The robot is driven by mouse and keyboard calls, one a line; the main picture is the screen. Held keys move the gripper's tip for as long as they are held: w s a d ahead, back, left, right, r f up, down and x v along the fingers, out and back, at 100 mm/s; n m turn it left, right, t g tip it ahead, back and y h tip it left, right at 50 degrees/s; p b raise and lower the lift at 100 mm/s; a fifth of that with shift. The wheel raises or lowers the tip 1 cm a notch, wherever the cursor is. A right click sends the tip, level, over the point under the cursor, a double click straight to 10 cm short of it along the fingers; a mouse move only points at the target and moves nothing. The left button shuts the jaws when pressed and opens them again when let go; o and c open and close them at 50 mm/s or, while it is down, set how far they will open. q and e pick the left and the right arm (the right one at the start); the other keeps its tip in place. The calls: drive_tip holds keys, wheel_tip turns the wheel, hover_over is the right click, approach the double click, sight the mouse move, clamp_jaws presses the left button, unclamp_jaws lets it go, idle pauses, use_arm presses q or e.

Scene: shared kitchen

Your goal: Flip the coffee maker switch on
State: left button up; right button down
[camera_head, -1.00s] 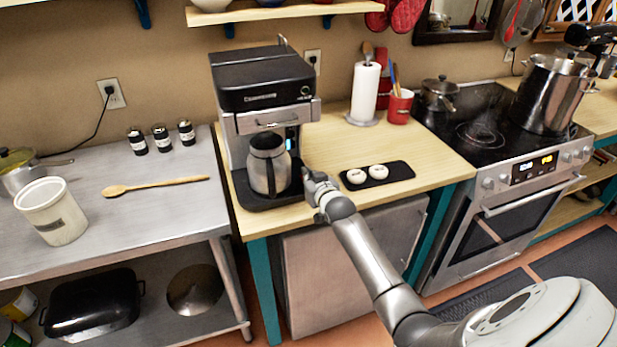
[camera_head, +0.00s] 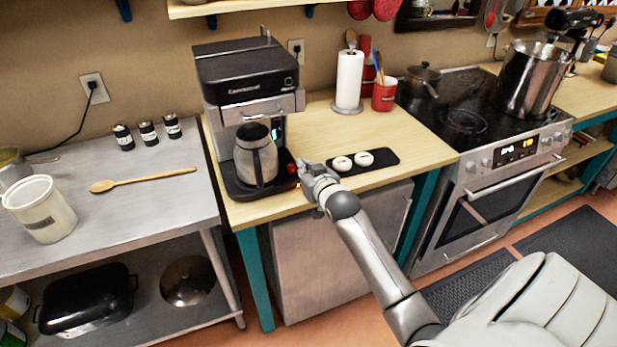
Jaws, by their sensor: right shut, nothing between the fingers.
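The black and silver coffee maker (camera_head: 247,75) stands on the wooden counter, left of centre. A metal carafe (camera_head: 256,155) with a black handle sits on its base. A small red lit spot (camera_head: 291,168) shows at the right side of the base, apparently at the switch; the switch's exact position is too small to tell. My right gripper (camera_head: 304,172) is shut and empty, just right of this spot at the base's front right. Whether it touches the coffee maker cannot be told. My left gripper is not in view.
A paper towel roll (camera_head: 348,80) and a red mug (camera_head: 384,97) stand behind. The stove with a large pot (camera_head: 532,80) is right; a metal table with a wooden spoon (camera_head: 140,181) is left.

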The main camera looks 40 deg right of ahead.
drive_tip(key=shift+f+v, duration=0.1)
drive_tip(key=shift+v, duration=0.6)
drive_tip(key=shift+f+v, duration=0.15)
drive_tip(key=shift+v, duration=0.6)
drive_tip(key=shift+s+a, duration=0.1)
